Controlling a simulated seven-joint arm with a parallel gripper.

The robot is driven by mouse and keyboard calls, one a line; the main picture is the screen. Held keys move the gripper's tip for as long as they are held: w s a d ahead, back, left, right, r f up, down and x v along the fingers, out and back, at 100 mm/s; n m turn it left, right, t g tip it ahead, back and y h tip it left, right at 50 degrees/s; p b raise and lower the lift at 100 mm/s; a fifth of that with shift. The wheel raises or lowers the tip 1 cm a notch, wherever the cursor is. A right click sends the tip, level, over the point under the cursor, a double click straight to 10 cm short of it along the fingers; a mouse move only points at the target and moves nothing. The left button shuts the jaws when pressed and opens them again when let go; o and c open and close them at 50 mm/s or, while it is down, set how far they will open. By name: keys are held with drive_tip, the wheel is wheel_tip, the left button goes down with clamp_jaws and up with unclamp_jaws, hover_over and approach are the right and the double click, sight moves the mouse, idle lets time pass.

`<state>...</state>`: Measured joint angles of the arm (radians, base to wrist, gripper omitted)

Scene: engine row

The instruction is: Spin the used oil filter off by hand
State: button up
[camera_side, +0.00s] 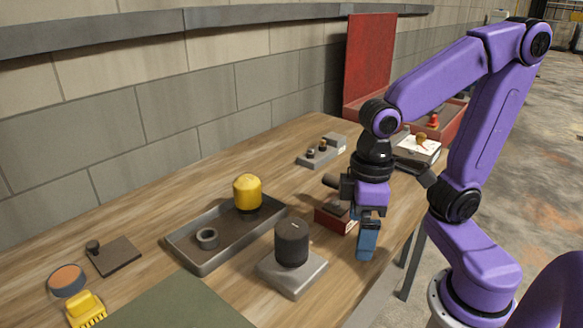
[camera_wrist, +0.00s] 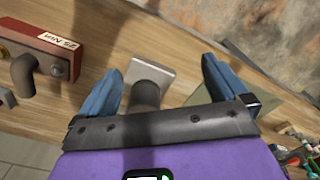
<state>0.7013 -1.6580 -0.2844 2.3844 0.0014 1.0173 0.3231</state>
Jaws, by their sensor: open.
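The dark oil filter (camera_side: 291,242) stands upright on a square grey mount (camera_side: 292,274) near the front of the bench. My gripper (camera_side: 366,245) is to its right in the side view, apart from it, with blue fingers pointing down and nothing held. In the wrist view the filter (camera_wrist: 146,96) and its mount (camera_wrist: 150,71) show between the two spread fingers, beyond them and nearer the left one. The wrist bracket covers the filter's near part. A yellow canister (camera_side: 247,191) with a dark base stands in a grey metal tray (camera_side: 196,265).
A red block (camera_side: 334,219) with a label sits just behind my gripper; it also shows in the wrist view (camera_wrist: 42,46). A grey ring (camera_side: 207,237) lies in the tray. A green mat (camera_side: 170,303), a yellow brush (camera_side: 86,308) and a round tin (camera_side: 67,280) are front left.

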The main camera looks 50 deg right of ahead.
drive_tip(key=w+a+r+m, duration=0.2)
drive_tip(key=w+r+m, duration=0.2)
drive_tip(key=w+m, duration=0.4)
drive_tip(key=m, duration=1.3)
approach(292, 223)
wheel_tip(292, 223, down, 12)
drive_tip(key=shift+w+a+f, duration=0.1)
drive_tip(key=shift+a, duration=0.05)
